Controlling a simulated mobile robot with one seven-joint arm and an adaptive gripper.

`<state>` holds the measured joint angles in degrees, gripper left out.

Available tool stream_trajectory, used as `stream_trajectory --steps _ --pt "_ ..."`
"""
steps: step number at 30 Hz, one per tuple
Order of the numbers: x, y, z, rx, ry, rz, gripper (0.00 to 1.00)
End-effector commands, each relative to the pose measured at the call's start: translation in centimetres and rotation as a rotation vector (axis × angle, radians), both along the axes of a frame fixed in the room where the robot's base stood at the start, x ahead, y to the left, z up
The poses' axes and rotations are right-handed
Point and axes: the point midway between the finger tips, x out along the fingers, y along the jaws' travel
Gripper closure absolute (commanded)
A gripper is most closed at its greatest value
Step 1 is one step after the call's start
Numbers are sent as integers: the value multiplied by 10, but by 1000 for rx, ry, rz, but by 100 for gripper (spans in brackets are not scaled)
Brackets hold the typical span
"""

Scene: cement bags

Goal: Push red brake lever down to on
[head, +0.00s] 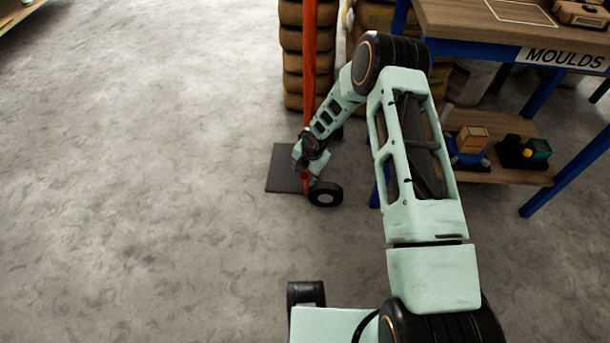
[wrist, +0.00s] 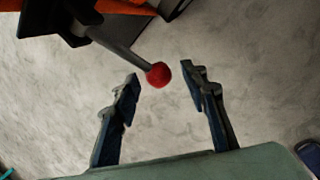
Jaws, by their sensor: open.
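The brake lever's red ball knob (wrist: 158,75) sits on a thin grey rod (wrist: 122,50) in the wrist view. The rod runs up and left to a dark bracket beside an orange-red part. My gripper (wrist: 160,78) is open, with one finger on each side of the knob; a gap shows on both sides, and I cannot tell any contact. In the head view my gripper (head: 302,168) is low, beside the orange-red upright (head: 309,70) of a hand truck. A small red spot, perhaps the knob (head: 304,176), shows there. The lever's pivot is not clear.
The hand truck has a dark toe plate (head: 285,168) and a black wheel (head: 325,194) on the floor. Stacked brown bags (head: 292,60) stand behind it. A blue-legged bench marked MOULDS (head: 565,57) is at the right. The floor at the left is clear.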

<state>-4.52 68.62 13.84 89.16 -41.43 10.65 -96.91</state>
Motion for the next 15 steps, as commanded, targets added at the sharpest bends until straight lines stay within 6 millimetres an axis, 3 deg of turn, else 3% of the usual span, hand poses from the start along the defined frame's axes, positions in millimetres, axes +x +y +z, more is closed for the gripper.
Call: stream_trajectory --steps 15 --pt "-21 -14 86 -2 1 -2 60"
